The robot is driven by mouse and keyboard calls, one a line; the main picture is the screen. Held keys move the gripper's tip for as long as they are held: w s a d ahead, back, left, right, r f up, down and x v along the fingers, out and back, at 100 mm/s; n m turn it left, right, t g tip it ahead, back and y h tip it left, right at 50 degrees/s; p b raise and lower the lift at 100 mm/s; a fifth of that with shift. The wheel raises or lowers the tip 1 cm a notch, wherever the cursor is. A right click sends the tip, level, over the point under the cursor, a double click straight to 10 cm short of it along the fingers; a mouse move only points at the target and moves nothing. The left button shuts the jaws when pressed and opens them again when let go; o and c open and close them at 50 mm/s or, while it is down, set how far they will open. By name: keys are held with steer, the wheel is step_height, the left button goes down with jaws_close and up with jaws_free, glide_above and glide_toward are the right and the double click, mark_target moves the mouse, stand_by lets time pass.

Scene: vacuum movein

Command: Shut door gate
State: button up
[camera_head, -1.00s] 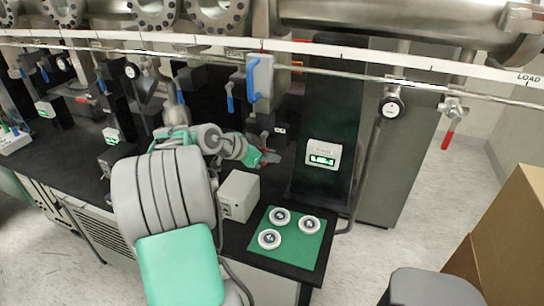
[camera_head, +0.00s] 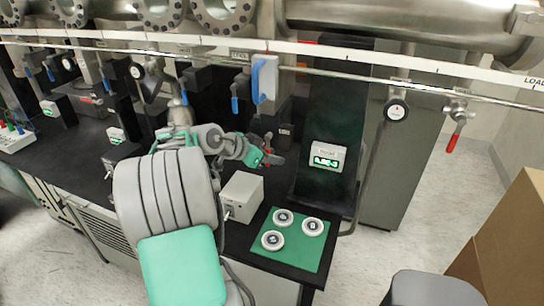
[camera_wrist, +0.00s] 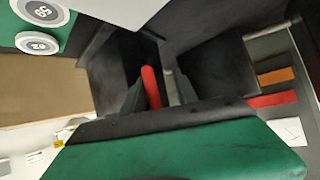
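A grey valve box with a blue lever handle (camera_head: 256,80) hangs on the rail at the top middle of the head view. The label beside it is too small to read surely. My gripper (camera_head: 270,151) is below this handle and apart from it, pointing right above the black bench. In the wrist view, my gripper's dark fingers (camera_wrist: 168,75) stand apart with a gap between them. A red handle-like piece (camera_wrist: 151,87) shows in that gap; I cannot tell whether it is touched. The blue handle is not seen in the wrist view.
A display box (camera_head: 327,156) stands right of my gripper. A grey box (camera_head: 242,196) and a green mat (camera_head: 284,254) with white discs lie in front. A red-handled valve (camera_head: 453,142) hangs at right. Another blue lever (camera_head: 234,98) is left of the valve box.

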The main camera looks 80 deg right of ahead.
steer(key=shift+s, duration=0.15)
steer(key=v, duration=0.7)
steer(key=shift+w+a+r+b, duration=0.15)
steer(key=shift+w+a+b, duration=0.1)
steer(key=shift+w+b, duration=0.1)
